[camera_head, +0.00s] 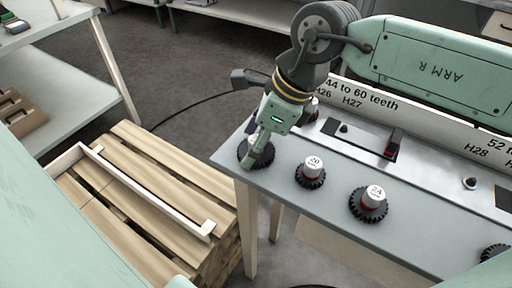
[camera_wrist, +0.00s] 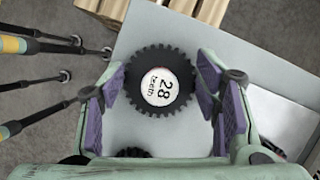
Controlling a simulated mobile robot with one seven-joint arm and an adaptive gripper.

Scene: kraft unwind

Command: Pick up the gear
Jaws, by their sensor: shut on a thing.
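A dark toothed gear (camera_wrist: 160,86) with a white cap marked "28 teeth" shows in the wrist view between my gripper's two purple pads. My gripper (camera_wrist: 165,105) is shut on this gear. In the head view, my gripper (camera_head: 257,158) points down at the left corner of the grey table, and the gear's dark rim (camera_head: 243,152) shows partly behind the fingers. I cannot tell whether the gear touches the table. Two more capped gears stand to the right, one marked 20 (camera_head: 312,172) and one marked 24 (camera_head: 369,202).
The grey table (camera_head: 330,215) has a rack strip (camera_head: 355,98) along its back, labelled "44 to 60 teeth". Another dark gear (camera_head: 494,252) is cut off at the right edge. A wooden pallet (camera_head: 140,190) with a white frame stands on the floor at left.

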